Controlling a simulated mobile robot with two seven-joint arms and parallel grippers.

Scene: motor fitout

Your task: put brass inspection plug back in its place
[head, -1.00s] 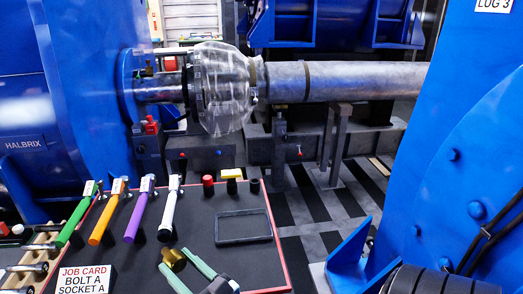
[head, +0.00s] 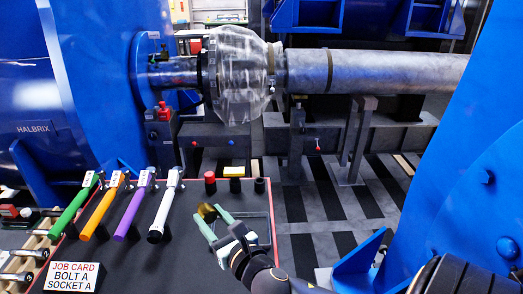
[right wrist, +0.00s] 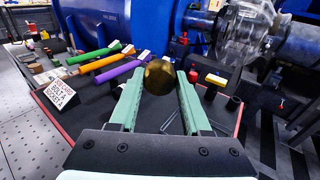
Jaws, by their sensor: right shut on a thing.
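The brass inspection plug (head: 208,213) is a dark gold, faceted piece. My right gripper (head: 214,222) has pale green fingers and is shut on it, near the right part of the black tray mat (head: 190,265). In the right wrist view the plug (right wrist: 160,76) sits between the two fingertips (right wrist: 160,84), its faceted end facing the camera. It appears to be held above the mat. I cannot tell which opening is the plug's place. My left gripper is not in view.
Green, orange, purple and white-handled tools (head: 165,214) lie left of my gripper. Red, yellow and black small parts (head: 235,172) stand at the mat's back edge. Behind are the blue housing (head: 100,90), a clear guard (head: 238,75) and a steel shaft (head: 375,72). A blue casing (head: 470,190) stands right.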

